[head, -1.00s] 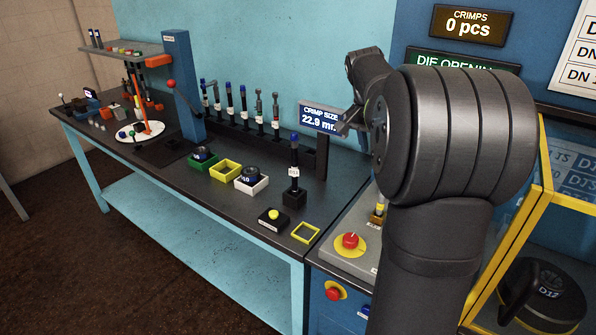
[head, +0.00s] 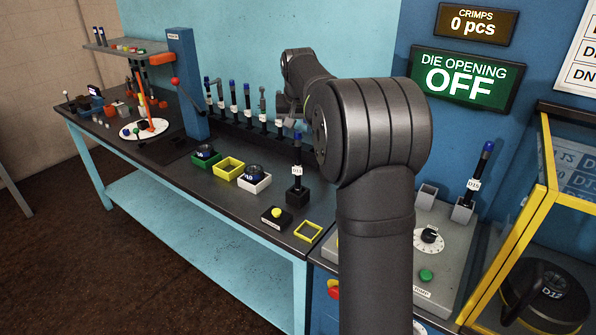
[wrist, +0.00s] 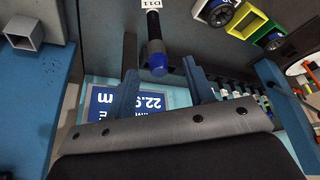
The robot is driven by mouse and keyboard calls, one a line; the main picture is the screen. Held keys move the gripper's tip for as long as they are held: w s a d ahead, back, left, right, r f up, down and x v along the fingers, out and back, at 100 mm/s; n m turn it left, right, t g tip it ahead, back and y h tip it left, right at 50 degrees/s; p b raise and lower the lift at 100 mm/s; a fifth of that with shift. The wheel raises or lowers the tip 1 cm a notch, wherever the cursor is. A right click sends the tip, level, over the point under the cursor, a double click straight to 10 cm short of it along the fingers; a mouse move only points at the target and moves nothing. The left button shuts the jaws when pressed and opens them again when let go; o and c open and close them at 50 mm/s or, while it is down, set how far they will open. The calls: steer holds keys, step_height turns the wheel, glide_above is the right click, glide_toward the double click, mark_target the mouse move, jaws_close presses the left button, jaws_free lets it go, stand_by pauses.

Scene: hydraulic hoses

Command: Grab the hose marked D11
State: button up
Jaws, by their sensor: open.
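The hose marked D11 (head: 297,170) stands upright in a small black holder (head: 297,196) on the dark bench, black with a blue cap. In the wrist view the D11 hose (wrist: 154,28) shows its label at the top edge and its blue cap pointing at my gripper. My gripper (wrist: 160,62) is open, one finger on each side of the capped end. I cannot tell whether the cap is fully between the fingertips, but no finger appears to touch it. In the head view my arm mostly hides the gripper.
A row of hoses (head: 247,100) stands behind. Green (head: 193,162), yellow (head: 218,171) and white (head: 243,184) trays sit to the left. A button box (head: 270,222) and yellow frame (head: 300,238) lie in front. A D15 hose (head: 472,180) stands on the machine at right.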

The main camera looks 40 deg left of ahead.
mark_target(298, 143)
steer(key=x, duration=0.6)
steer(key=shift+d+f, duration=0.2)
steer(key=shift+f, duration=0.2)
jaws_close()
